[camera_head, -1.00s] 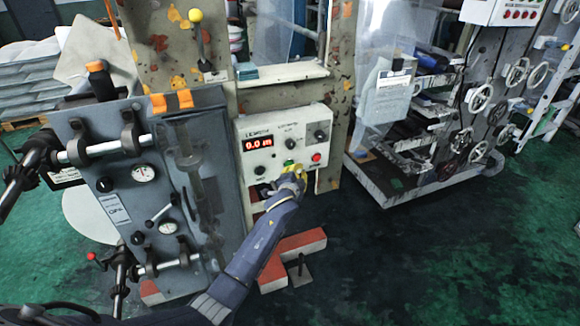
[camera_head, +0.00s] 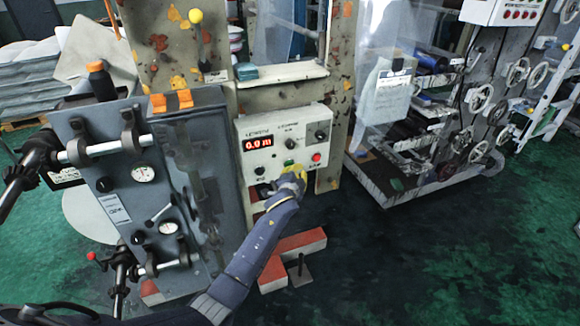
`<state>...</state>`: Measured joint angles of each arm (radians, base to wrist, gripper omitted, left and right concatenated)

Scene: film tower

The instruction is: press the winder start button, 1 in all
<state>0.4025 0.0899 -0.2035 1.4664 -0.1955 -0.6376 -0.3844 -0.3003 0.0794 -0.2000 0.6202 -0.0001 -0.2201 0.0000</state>
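The winder's white control panel (camera_head: 262,130) stands in the middle of the camera_head view, with a red display (camera_head: 258,144) reading about 0.0 m. A green button (camera_head: 289,163) sits low on the panel, and a red button (camera_head: 316,157) is to its right. My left gripper (camera_head: 299,175) is at the panel's lower edge, just below and right of the green button. Its yellow tips are small and partly hidden by its wrist, so contact and opening cannot be told. My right gripper is not in view.
A grey machine block (camera_head: 200,130) with gauges and shafts stands close to the left of my arm. A machine with handwheels (camera_head: 480,99) is at the right. The dark floor between is clear.

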